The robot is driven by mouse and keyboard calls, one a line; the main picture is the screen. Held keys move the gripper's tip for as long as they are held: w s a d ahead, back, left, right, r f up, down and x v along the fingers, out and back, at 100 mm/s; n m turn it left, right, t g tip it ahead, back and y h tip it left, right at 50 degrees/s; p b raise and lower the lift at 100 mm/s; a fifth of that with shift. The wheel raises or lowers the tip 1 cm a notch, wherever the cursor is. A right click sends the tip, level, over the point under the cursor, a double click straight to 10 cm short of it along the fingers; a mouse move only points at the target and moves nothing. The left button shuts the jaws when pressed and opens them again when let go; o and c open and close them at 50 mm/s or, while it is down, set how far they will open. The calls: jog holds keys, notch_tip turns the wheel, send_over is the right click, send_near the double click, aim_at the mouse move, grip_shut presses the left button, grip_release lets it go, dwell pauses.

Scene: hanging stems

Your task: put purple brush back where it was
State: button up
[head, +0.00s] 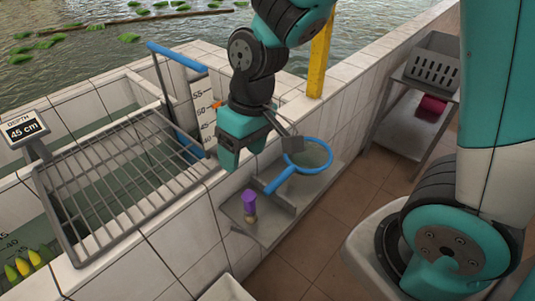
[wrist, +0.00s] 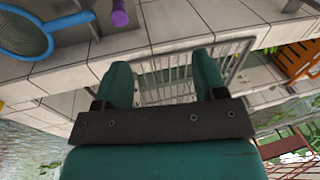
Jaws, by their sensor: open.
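The purple brush (head: 250,203) stands roughly upright on a grey metal shelf (head: 270,232) fixed along the tiled wall, its tan end down. In the wrist view the brush (wrist: 119,14) is partly cut off at the top edge. My gripper (head: 230,160) is open and empty, above the tiled wall top, up and left of the brush and apart from it. In the wrist view its fingers (wrist: 163,76) are spread with the wire rack beyond them. A blue-rimmed net (head: 308,155) lies on the shelf beside the brush; it also shows in the wrist view (wrist: 24,36).
A wire rack (head: 120,175) covers the tank left of my gripper, by a "DEPTH 45 cm" sign (head: 22,128). A blue pole (head: 175,55) and a yellow post (head: 320,58) rise nearby. A trolley with a grey crate (head: 433,70) stands right. Tiled floor is clear.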

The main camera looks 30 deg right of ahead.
jog(key=s+a+r+n+y, duration=0.1)
jog(key=s+r+n, duration=0.1)
jog(key=s+r, duration=0.7)
jog(key=s, duration=0.3)
jog(key=shift+r+y, duration=0.35)
jog(key=shift+y, duration=0.05)
jog(key=shift+f, duration=0.1)
